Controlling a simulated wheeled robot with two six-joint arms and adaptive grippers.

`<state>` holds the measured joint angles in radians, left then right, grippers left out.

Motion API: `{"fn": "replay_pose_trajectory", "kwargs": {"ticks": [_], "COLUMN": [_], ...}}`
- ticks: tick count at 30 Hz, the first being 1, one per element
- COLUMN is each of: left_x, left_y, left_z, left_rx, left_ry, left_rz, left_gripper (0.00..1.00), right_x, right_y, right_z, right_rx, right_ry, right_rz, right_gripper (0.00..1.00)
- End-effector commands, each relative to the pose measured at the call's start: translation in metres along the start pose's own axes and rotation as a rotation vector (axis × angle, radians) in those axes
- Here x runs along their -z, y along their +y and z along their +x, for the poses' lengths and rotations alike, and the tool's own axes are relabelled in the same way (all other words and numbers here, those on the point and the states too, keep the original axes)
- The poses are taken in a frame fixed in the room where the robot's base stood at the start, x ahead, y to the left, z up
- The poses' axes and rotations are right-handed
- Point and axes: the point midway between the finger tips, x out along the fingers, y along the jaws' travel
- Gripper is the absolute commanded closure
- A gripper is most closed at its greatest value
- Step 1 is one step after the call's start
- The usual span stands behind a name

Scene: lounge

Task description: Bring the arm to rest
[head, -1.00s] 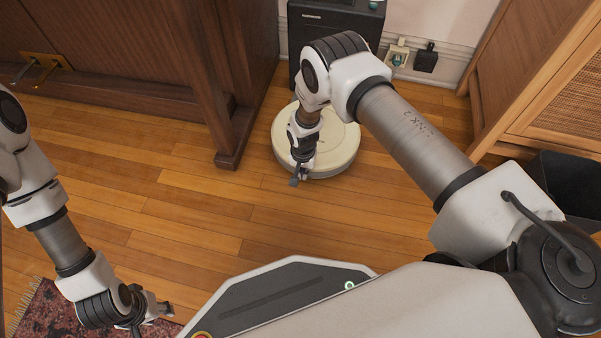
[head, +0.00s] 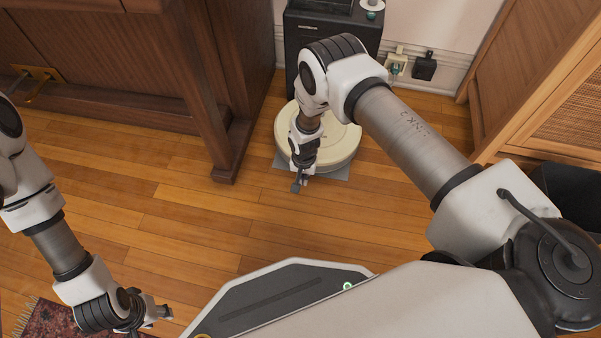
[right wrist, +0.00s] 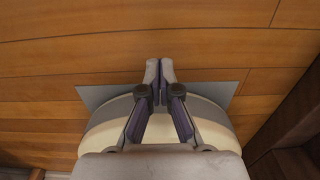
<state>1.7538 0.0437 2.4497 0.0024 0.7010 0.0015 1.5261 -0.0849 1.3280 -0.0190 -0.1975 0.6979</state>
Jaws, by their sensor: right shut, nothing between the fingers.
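My right arm reaches out over the floor, and its gripper (head: 299,184) points down in front of a round cream robot vacuum (head: 345,146). In the right wrist view the two fingers of the right gripper (right wrist: 160,72) are together with nothing between them. The vacuum (right wrist: 100,120) shows there below the fingers, partly hidden by the gripper. My left gripper (head: 160,314) is at the lower left, seen from the side near the rug; whether its fingers are apart is unclear.
A grey mat (head: 335,173) lies under the vacuum. A black cabinet (head: 300,62) stands behind it. A dark wooden furniture leg (head: 218,120) is to the left, a wooden cabinet (head: 520,75) to the right. A patterned rug (head: 50,320) lies lower left. The middle floor is clear.

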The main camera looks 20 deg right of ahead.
Motion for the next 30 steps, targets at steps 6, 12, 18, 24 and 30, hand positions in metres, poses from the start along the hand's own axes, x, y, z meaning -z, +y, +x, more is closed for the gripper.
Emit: {"fn": "replay_pose_trajectory", "kwargs": {"ticks": [6,12,18,24,30], "left_x": [-0.001,-0.002,-0.002,-0.002,-0.002], "left_y": [0.001,0.001,0.001,0.001,0.001], "left_z": [-0.044,-0.056,-0.055,-0.060,-0.075], "left_rx": [-0.001,-0.001,-0.001,-0.001,-0.001], "left_ry": [-0.004,-0.005,-0.005,-0.005,-0.005], "left_rz": [0.007,0.007,0.007,0.007,0.007], "left_gripper": [0.60,0.60,0.60,0.60,0.60], "right_x": [0.000,0.000,0.000,0.006,-0.054], "right_y": [0.000,0.000,0.000,-0.001,0.074], "right_z": [-0.072,-0.099,-0.100,-0.111,-0.132], "right_rx": [-0.001,-0.001,-0.001,0.006,-0.073], "right_ry": [0.000,0.000,-0.001,0.008,-0.096], "right_rz": [0.000,-0.001,0.000,0.006,0.030], "right_gripper": [1.00,1.00,1.00,1.00,1.00]}}
